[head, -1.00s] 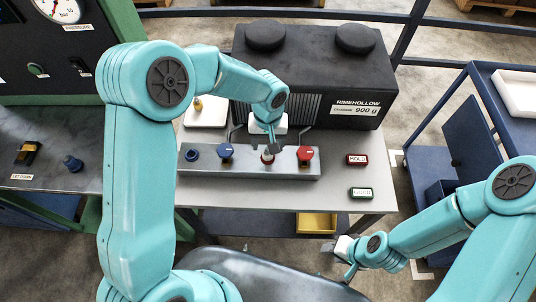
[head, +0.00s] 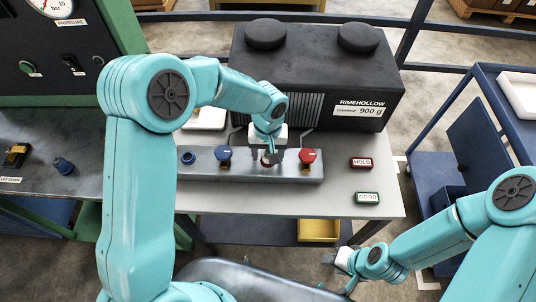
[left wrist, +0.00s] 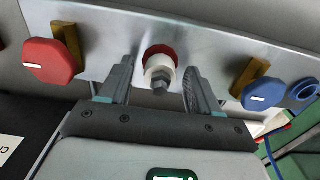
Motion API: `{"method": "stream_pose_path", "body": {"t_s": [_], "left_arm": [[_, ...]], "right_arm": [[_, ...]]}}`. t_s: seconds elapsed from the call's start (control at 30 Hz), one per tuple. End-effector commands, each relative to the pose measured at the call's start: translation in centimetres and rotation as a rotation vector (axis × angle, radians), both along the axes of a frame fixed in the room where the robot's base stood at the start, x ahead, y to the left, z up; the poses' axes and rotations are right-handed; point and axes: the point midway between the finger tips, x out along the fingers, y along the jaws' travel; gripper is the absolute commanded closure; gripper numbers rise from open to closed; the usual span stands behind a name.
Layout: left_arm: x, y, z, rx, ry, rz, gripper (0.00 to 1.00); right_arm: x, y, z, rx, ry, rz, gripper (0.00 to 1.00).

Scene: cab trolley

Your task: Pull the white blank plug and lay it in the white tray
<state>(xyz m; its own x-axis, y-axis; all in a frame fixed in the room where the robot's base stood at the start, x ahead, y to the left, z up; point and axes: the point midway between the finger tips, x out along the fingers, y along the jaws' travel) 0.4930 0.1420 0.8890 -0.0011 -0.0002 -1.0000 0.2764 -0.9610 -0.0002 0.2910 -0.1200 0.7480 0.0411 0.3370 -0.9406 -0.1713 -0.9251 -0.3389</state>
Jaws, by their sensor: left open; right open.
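The white blank plug (left wrist: 158,68), with a grey hex end, sits in a red-ringed port on the grey metal manifold (head: 245,178). My left gripper (left wrist: 158,72) is open, with one finger on each side of the plug and visible gaps between. In the head view the left gripper (head: 270,152) reaches down over the port and mostly hides the plug. A white tray (head: 207,119) lies behind the manifold, partly hidden by my left arm. My right gripper (head: 338,262) is open and empty, in front of the bench at the right.
Blue (head: 223,153) and red (head: 308,155) valve knobs flank the plug, with a dark blue fitting (head: 188,157) at the left. The black Rimehollow unit (head: 310,75) stands behind. Red (head: 361,163) and green (head: 367,198) signs lie at right. Another white item (head: 518,95) is on the blue trolley.

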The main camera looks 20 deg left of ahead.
Motion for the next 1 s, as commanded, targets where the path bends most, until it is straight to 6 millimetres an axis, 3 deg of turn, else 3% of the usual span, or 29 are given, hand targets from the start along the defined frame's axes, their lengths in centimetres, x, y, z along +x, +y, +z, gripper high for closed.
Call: {"method": "stream_pose_path", "body": {"t_s": [1.0], "left_arm": [[0.01, -0.01, -0.11, 0.0, -0.001, 0.0, 0.37]], "right_arm": [[-0.01, 0.0, -1.14, 0.0, 0.0, 0.0, 0.57]]}}
